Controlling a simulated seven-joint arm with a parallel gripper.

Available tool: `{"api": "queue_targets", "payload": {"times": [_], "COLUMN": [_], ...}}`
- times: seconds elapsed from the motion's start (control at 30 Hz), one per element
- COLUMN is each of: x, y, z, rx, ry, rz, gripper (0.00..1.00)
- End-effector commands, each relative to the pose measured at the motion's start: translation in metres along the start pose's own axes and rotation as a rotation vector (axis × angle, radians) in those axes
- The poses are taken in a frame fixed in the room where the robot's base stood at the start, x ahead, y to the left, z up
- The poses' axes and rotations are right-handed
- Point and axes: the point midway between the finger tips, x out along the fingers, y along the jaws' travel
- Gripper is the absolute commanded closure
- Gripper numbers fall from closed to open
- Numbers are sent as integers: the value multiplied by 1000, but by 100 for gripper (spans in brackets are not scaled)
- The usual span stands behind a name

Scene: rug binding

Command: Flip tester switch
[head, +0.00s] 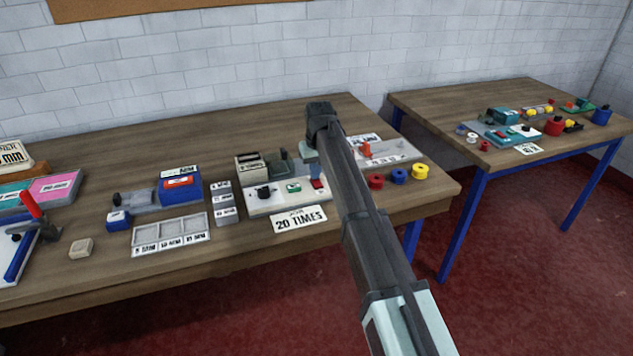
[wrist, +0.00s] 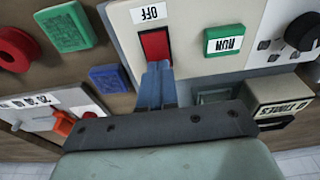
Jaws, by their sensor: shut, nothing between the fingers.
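The tester is a pale panel (head: 286,203) on the near table, with a black knob, a green RUN button (wrist: 224,42) and a red rocker switch (head: 318,184). In the wrist view the red switch (wrist: 154,45) sits beside an OFF label (wrist: 149,12). My gripper (wrist: 157,70) is shut and empty, its blue-grey fingertips at the edge of the red switch. Whether they touch it I cannot tell. In the head view my gripper (head: 316,173) is over the tester's right end, and my arm hides part of the table behind it.
A "20 TIMES" sign (head: 299,219) lies before the tester. A counter box (wrist: 276,100) stands behind it. Coloured rolls (head: 398,176) are to the right, a sorting tray (head: 172,229) to the left.

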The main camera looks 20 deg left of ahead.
Motion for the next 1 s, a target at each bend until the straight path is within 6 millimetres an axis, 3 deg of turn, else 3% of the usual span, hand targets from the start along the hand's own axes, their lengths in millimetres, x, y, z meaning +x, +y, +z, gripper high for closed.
{"api": "queue_targets", "payload": {"times": [1.0], "x": [-64], "y": [0], "z": [-10], "rx": [0], "ry": [2], "rz": [0], "gripper": [100]}}
